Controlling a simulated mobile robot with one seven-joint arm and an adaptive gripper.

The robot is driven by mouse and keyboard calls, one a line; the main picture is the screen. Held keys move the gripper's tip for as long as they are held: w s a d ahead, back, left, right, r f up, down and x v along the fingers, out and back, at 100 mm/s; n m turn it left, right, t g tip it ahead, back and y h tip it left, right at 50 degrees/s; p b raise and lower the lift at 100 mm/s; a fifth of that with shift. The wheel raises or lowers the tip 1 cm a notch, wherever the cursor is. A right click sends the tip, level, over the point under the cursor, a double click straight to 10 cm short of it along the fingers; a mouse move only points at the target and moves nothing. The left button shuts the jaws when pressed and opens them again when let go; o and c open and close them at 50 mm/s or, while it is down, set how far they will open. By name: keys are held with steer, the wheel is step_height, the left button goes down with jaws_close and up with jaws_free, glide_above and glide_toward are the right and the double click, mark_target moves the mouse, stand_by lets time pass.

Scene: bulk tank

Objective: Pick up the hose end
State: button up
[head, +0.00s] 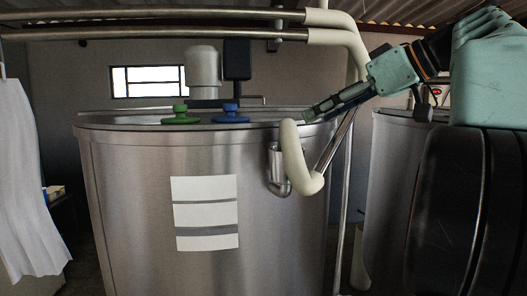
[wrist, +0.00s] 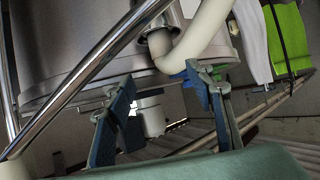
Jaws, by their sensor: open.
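The cream hose (head: 293,152) hangs as a bend against the front right of the steel tank, beside a small metal holder (head: 277,165). In the wrist view the hose (wrist: 203,38) curves down close to a metal collar (wrist: 158,42); I cannot tell which part is its free end. My gripper (head: 308,114) is at the tank rim, just above the top of the hose bend. In the wrist view my gripper (wrist: 161,75) has its two blue fingers spread apart, with the hose bend near their tips and nothing clearly held.
The steel tank (head: 118,205) fills the middle, with a green knob (head: 180,116) and a blue knob (head: 231,114) on its lid. A slanted metal pipe (head: 337,142) is right of the hose. A second tank (head: 393,175) stands at the right.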

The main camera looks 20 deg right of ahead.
mark_target(289, 132)
steer(key=x, duration=0.5)
steer(key=shift+a+f, duration=0.1)
steer(key=x, duration=0.2)
steer(key=p+x, duration=0.1)
steer(key=x, duration=0.1)
steer(key=shift+a, duration=0.3)
steer(key=shift+w+a+f, duration=0.1)
steer(key=shift+w+f, duration=0.2)
jaws_close()
